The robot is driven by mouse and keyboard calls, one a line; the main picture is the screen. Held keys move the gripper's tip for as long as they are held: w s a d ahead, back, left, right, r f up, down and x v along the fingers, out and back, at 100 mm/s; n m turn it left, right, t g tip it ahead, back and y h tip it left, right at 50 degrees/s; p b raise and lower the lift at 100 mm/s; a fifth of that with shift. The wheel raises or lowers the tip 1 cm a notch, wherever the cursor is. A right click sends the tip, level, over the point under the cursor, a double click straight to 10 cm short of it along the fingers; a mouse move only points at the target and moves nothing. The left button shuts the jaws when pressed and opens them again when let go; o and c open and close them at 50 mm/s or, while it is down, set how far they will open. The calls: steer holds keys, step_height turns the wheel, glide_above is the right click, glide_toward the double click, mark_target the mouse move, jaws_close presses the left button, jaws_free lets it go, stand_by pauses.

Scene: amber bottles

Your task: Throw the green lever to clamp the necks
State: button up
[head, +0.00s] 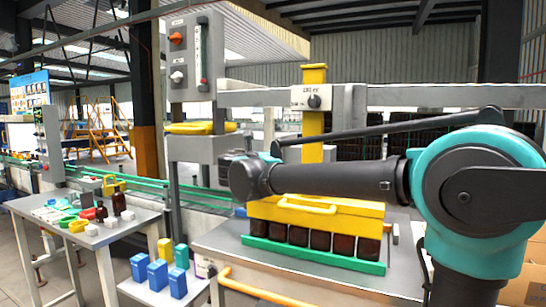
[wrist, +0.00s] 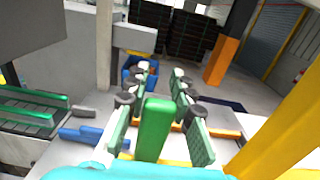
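The green lever (wrist: 153,130) stands upright between my gripper's two pale green finger pads in the wrist view, with a gap on each side. My gripper (wrist: 161,72) is open around it; I cannot tell whether anything touches. I cannot make out the lever in the head view, where my dark arm crosses in front of the machine. A yellow clamp housing (head: 345,225) with a handle sits over a row of amber bottles (head: 320,241). The bottles stand in a green tray (head: 313,258), and their necks are hidden by the housing.
A yellow post (head: 314,120) rises behind my arm. A grey control box (head: 190,58) with knobs stands to the left. A side table (head: 85,233) holds small bottles and tools, with several blue blocks (head: 157,275) in front. Open floor shows beyond the fingers in the wrist view.

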jaws_close()
